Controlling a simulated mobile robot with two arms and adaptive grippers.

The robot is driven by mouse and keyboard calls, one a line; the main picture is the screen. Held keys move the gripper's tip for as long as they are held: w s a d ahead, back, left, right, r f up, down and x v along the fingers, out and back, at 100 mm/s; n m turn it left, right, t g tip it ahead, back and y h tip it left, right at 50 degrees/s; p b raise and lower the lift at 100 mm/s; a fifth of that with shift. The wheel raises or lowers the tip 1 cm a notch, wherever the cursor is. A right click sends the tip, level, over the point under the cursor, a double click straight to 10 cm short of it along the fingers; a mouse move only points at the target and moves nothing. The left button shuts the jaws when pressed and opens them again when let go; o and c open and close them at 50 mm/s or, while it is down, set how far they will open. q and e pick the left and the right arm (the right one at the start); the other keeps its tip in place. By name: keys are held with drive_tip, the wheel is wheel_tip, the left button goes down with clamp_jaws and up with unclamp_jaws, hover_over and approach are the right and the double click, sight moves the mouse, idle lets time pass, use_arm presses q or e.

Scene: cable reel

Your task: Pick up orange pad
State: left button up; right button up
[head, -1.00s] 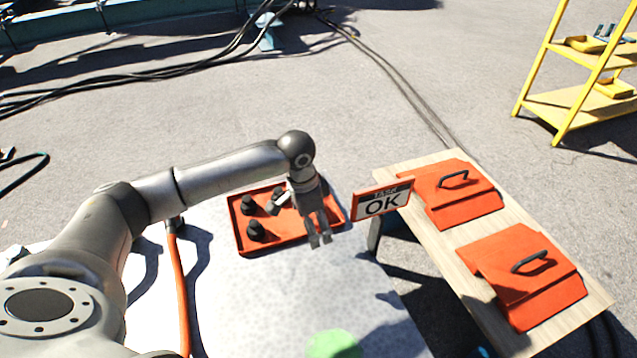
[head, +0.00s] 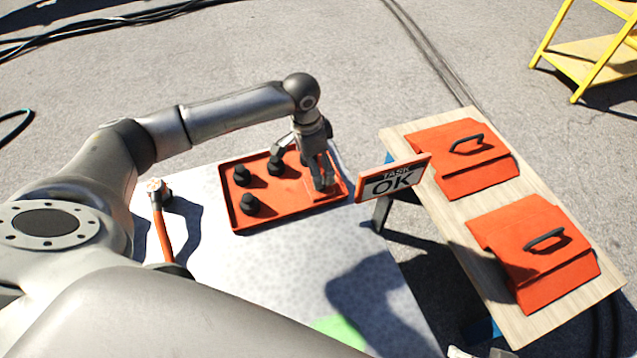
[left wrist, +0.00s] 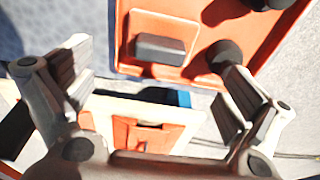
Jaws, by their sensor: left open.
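An orange tray (head: 250,222) lies on the pale speckled table and holds several black knobs. At its right end is a flat orange square (left wrist: 190,25) with a black block (left wrist: 160,49) on it; I take it for the orange pad. In the head view my left gripper (head: 324,188) hangs over that end and partly hides it. In the left wrist view my left gripper (left wrist: 155,92) is open and empty, its fingers wide apart, with the black block ahead between them. I cannot tell its height above the block. My right gripper is not clearly in view.
A wooden bench (head: 452,222) at the right carries two orange panels (head: 460,160) (head: 535,255) with black handles. A yellow shelf (head: 590,60) is far right.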

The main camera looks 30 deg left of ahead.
use_arm(q)
drive_tip(key=shift+w+f, duration=0.15)
drive_tip(key=shift+f, duration=0.6)
drive_tip(key=f, duration=0.1)
drive_tip(key=f+b, duration=0.1)
drive_tip(key=f, duration=0.1)
drive_tip(key=f+b, duration=0.1)
drive_tip(key=f, duration=0.1)
drive_tip(key=shift+w+d+f, duration=0.2)
drive_tip(key=shift+w+d, duration=0.05)
drive_tip(key=shift+r, duration=0.1)
drive_tip(key=c, duration=1)
use_arm(e)
drive_tip(key=shift+w+f, duration=0.25)
drive_tip(key=shift+f, duration=0.2)
use_arm(q)
drive_tip(key=shift+c, duration=0.2)
wheel_tip(320, 180, up, 6)
drive_tip(key=shift+f+p, duration=0.15)
drive_tip(key=shift+p, duration=1.05)
drive_tip(key=c, duration=0.6)
wheel_tip(320, 180, up, 4)
drive_tip(key=shift+f+p, duration=0.25)
drive_tip(key=shift+p, duration=0.15)
drive_tip(key=shift+c, duration=1.2)
drive_tip(key=shift+r, duration=0.4)
use_arm(e)
drive_tip(key=shift+x, duration=0.95)
drive_tip(key=shift+s+a, duration=0.1)
